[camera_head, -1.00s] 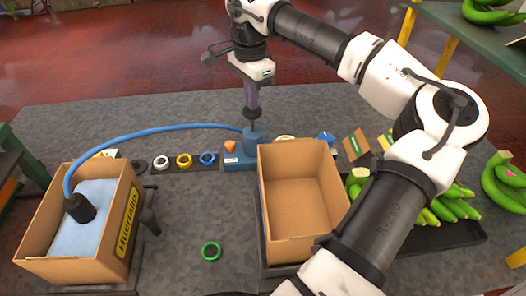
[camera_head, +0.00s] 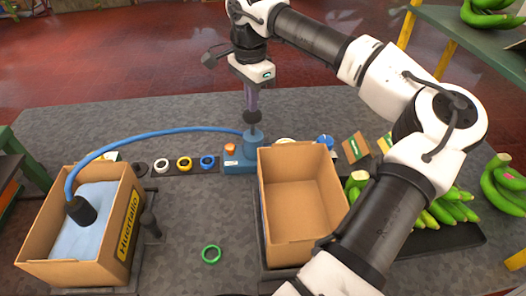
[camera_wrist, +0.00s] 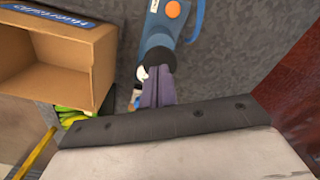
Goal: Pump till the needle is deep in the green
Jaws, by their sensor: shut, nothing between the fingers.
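The blue pump (camera_head: 240,158) stands at the middle of the table, with a black knob (camera_head: 253,117) on top and an orange knob (camera_head: 231,148) on its base. My gripper (camera_head: 252,109) points down, shut and empty, its purple fingertips at the black knob and seemingly touching it. In the wrist view the fingers (camera_wrist: 158,80) hide part of the black knob (camera_wrist: 157,60). A blue hose (camera_head: 150,133) runs from the pump to a black fitting (camera_head: 81,209) on a pale blue bag (camera_head: 92,225) in the left carton. I cannot make out a needle or green zone.
An empty carton (camera_head: 330,170) stands right in front of the pump. The left carton (camera_head: 118,245) holds the bag. White, yellow and blue rings (camera_head: 184,163) sit on a dark strip. Bananas (camera_head: 440,210) lie at right.

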